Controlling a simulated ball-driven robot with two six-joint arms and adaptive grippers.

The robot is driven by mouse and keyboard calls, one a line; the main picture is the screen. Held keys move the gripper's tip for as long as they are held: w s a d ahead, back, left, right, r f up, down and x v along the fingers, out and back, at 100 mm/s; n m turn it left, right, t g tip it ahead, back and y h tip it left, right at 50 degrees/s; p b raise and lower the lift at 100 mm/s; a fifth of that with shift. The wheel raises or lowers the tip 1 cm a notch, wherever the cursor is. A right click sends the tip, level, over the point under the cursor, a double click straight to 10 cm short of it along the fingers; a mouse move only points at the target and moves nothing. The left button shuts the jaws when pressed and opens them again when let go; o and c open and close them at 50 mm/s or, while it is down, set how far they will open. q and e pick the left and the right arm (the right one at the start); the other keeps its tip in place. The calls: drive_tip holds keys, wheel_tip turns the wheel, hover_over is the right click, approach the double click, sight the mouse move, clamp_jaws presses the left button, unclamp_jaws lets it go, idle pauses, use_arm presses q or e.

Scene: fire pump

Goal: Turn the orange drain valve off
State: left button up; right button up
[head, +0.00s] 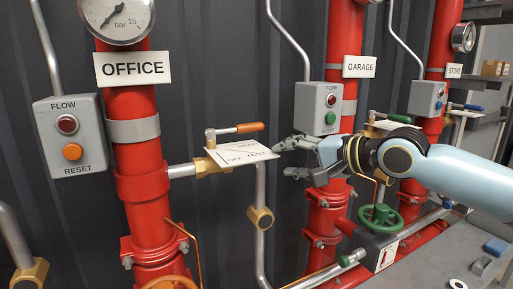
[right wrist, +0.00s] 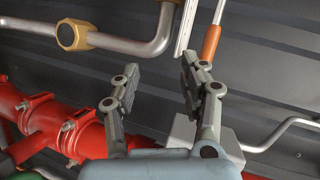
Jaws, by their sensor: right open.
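The orange drain valve handle (head: 250,128) is on the OFFICE riser's side branch. Its lever points right from the brass pivot (head: 210,136), above a white plate (head: 238,155) whose lower line reads OFF and TEST. My right gripper (head: 282,158) is open and empty, just right of the plate and a little below the handle's end. In the right wrist view, the orange handle (right wrist: 211,42) and the plate's edge (right wrist: 186,28) lie beyond the fingertips (right wrist: 160,70), near the right finger. The gripper appears apart from the handle. My left gripper is out of view.
The OFFICE riser (head: 135,130) with its gauge stands left. The GARAGE riser (head: 345,45) stands behind my right arm, with a green-handled valve (head: 399,118) and a green handwheel (head: 380,217) nearby. A bent drain pipe (head: 262,250) runs below the plate.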

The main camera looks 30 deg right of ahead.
drive_tip(key=m+t+y, duration=0.1)
drive_tip(key=m, duration=0.1)
approach(254, 127)
drive_tip(key=x, duration=1.1)
drive_tip(key=shift+b, duration=0.4)
drive_tip(key=shift+f, duration=0.1)
clamp_jaws()
